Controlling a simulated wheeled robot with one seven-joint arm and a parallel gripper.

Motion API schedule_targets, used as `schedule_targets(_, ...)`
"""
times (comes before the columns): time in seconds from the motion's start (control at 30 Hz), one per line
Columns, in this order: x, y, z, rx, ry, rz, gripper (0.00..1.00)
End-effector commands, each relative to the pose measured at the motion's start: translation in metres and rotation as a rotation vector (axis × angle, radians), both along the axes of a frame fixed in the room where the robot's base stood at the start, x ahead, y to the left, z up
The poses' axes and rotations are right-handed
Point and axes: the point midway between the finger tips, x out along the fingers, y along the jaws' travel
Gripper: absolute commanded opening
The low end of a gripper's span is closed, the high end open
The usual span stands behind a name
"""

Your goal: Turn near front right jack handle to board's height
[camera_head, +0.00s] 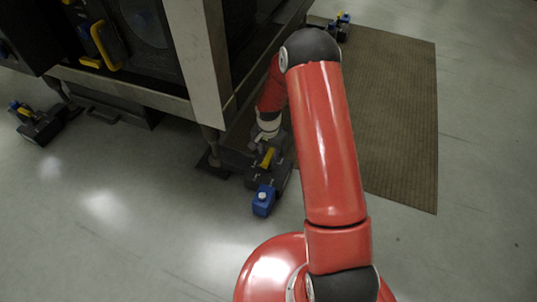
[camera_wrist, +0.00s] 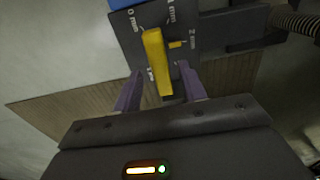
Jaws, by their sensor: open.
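The near front right jack (camera_head: 254,179) is a dark block on the floor beside a machine foot, with a blue cap (camera_head: 264,202). Its yellow handle (camera_head: 268,158) also shows in the wrist view (camera_wrist: 156,60), on a dark dial plate (camera_wrist: 128,30) with white mm marks. I can read 0 mm at upper left and 2 mm at right; other marks are less clear. A small yellow tab (camera_wrist: 176,44) sits to the handle's right, on the 2 mm side. My gripper (camera_wrist: 160,88) is open, its purple fingers either side of the handle's lower end, with gaps showing. No board is readable.
The machine frame (camera_head: 150,96) stands just left of my arm. Its foot (camera_head: 212,158) is beside the jack. Other jacks stand at left (camera_head: 40,125) and far back (camera_head: 339,27). A brown ribbed mat (camera_head: 400,120) lies at right. The front floor is clear.

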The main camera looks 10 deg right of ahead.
Motion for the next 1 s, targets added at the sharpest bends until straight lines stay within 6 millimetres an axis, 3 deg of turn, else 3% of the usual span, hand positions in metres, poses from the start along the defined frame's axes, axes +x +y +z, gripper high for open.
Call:
schedule_targets(0.17,0.000,0.000,-0.017,0.001,0.001,0.000,0.42)
schedule_targets(0.47,0.000,0.000,-0.019,0.000,0.000,0.000,0.42)
schedule_targets(0.77,0.000,0.000,-0.018,0.000,0.000,0.000,0.03)
schedule_targets(1.0,0.000,0.000,-0.018,0.000,0.000,0.011,0.00)
